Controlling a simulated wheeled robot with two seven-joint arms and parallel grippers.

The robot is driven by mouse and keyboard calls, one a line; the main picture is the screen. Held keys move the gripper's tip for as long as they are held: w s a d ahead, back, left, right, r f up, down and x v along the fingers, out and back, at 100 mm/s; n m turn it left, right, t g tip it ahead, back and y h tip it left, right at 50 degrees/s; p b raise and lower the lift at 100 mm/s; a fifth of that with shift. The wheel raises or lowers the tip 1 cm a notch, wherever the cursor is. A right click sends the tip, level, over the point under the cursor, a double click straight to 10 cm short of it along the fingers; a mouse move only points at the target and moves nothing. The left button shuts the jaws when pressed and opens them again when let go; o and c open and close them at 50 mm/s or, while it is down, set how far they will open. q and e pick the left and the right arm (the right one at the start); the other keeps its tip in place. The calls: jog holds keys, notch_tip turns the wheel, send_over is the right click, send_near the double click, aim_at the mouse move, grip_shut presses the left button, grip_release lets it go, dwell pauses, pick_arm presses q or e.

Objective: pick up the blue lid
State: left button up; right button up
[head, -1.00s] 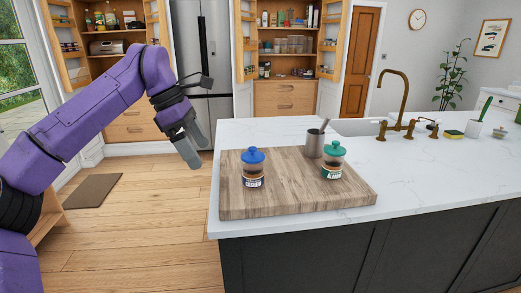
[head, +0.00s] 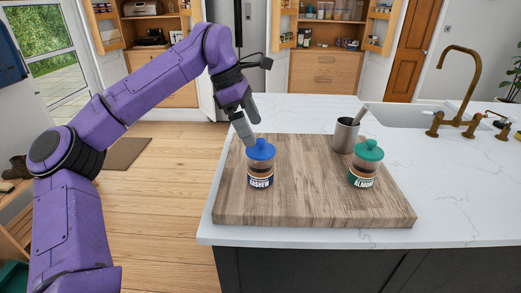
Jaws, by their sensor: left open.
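The blue lid (head: 261,150) sits on a clear jar labelled cashew (head: 261,177), which stands upright on the left part of a wooden board (head: 315,205). My left gripper (head: 247,132) is open and empty, pointing down just above and slightly left of the blue lid. From this view I cannot tell whether a fingertip touches the lid. One finger hides most of the other. My right gripper is not in view.
A jar labelled almond with a green lid (head: 369,151) stands on the board's right side. A grey metal cup (head: 345,136) with a utensil in it stands behind. The white counter (head: 460,185) is clear at right, before the brass tap (head: 460,95).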

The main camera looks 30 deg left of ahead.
aim_at(260, 140)
pick_arm(q)
jog(key=x, duration=0.4)
jog(key=w+x, duration=0.1)
jog(key=x, duration=0.1)
jog(key=shift+r+p, duration=0.1)
jog(key=shift+p, duration=0.2)
jog(key=shift+s+r, duration=0.1)
jog(key=shift+s, duration=0.2)
jog(key=c, duration=0.9)
jog(key=shift+w, duration=0.1)
